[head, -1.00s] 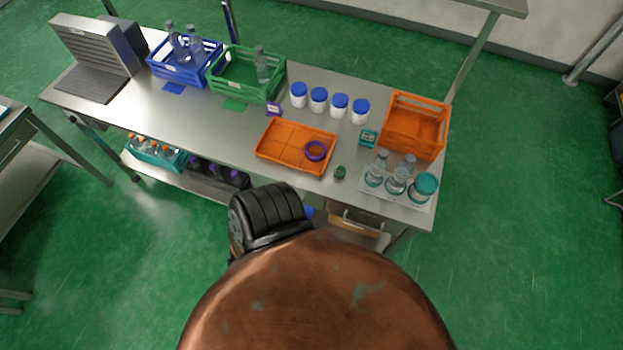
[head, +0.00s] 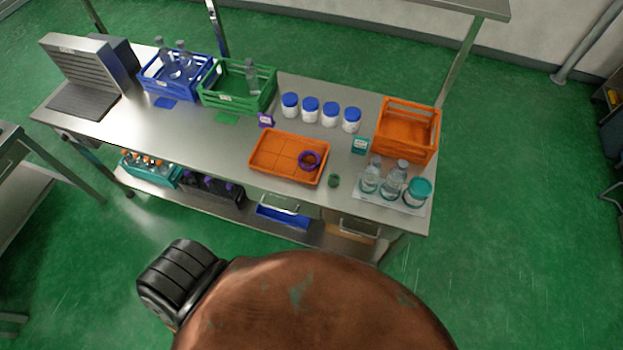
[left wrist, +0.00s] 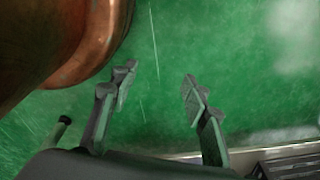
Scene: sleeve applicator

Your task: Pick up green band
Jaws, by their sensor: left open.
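A small dark green band (head: 333,181) lies on the steel bench (head: 215,145) near its front edge, just right of the orange tray (head: 262,172). It is small in the head view, so its exact shape is hard to tell. My left gripper (left wrist: 158,88) is open and empty in the left wrist view, with green floor behind its fingers. It is away from the band, which does not show in that view. The left gripper's fingers do not show in the head view. My right gripper is not in view.
A purple ring (head: 308,160) lies in the orange tray. Bottles (head: 393,180) and a teal-lidded jar (head: 416,193) stand right of the band. An orange crate (head: 407,130), several blue-lidded jars (head: 330,113) and a green crate (head: 238,87) stand farther back.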

